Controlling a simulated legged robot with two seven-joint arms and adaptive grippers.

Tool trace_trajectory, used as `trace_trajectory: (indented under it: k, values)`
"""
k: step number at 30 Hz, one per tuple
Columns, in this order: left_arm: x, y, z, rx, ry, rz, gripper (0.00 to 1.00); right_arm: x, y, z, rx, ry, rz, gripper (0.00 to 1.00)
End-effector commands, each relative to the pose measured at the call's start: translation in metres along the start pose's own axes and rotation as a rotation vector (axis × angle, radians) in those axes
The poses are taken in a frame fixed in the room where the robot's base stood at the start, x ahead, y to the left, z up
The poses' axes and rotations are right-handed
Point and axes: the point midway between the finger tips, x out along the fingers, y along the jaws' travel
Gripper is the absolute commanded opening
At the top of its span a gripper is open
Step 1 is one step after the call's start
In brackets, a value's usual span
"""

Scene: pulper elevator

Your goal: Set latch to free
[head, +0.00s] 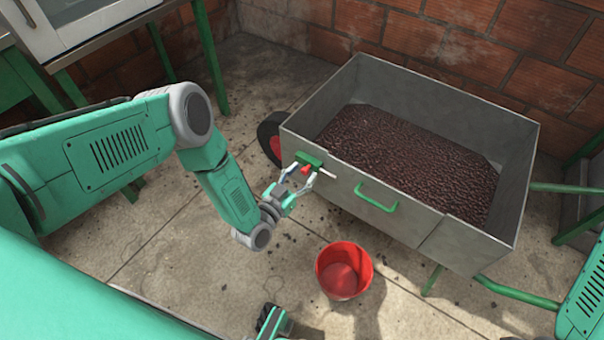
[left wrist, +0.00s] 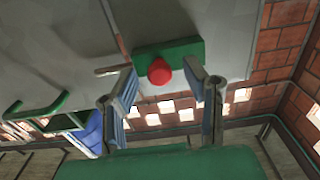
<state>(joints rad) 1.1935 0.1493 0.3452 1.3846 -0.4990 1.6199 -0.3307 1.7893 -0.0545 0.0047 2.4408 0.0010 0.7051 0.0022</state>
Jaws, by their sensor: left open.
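The latch is a green plate (head: 310,158) with a red knob (head: 306,169) and a pale metal bolt (head: 328,174), on the side of a grey metal cart (head: 410,214). In the left wrist view, the red knob (left wrist: 159,71) sticks out from the green plate (left wrist: 184,52), with the bolt (left wrist: 113,70) to its left. My left gripper (head: 299,178) is open at the latch, its fingers on either side of the knob. The knob appears between the fingers; I cannot tell whether they touch it.
A green handle (head: 376,197) sits right of the latch. The cart holds dark red cherries or beans (head: 415,160). A red bucket (head: 343,271) stands on the floor in front. A wheel (head: 271,138) is at the cart's left. The floor left of the bucket is mostly clear.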

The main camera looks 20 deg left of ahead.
Motion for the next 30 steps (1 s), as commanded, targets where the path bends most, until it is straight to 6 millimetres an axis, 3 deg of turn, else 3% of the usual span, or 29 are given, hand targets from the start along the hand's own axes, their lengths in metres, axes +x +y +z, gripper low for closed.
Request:
trace_trajectory:
  k: [1,2,5,11,21,29,30]
  values:
    - [0.000,0.000,0.000,0.000,0.000,0.000,0.41,0.000,0.000,0.000,0.000,0.000,0.000,0.26]
    - [0.000,0.000,0.000,0.000,0.000,0.000,0.34,0.000,0.000,0.000,0.000,0.000,0.000,0.26]
    - [0.000,0.000,0.000,0.000,0.000,0.000,0.00,0.000,0.000,0.000,0.000,0.000,0.000,0.26]
    - [0.000,-0.002,0.000,0.001,0.000,0.000,0.00,0.000,0.000,0.000,0.000,0.000,0.000,0.26]
    - [-0.001,-0.049,0.001,0.002,-0.001,-0.001,0.00,0.004,0.000,0.000,0.000,0.000,0.000,0.26]
    - [-0.001,-0.052,0.001,0.002,-0.002,-0.005,0.00,0.003,0.000,0.000,0.000,0.000,0.000,0.26]
    - [-0.001,-0.052,0.001,0.003,-0.002,-0.005,0.34,0.003,0.000,0.000,0.000,0.000,0.000,0.26]
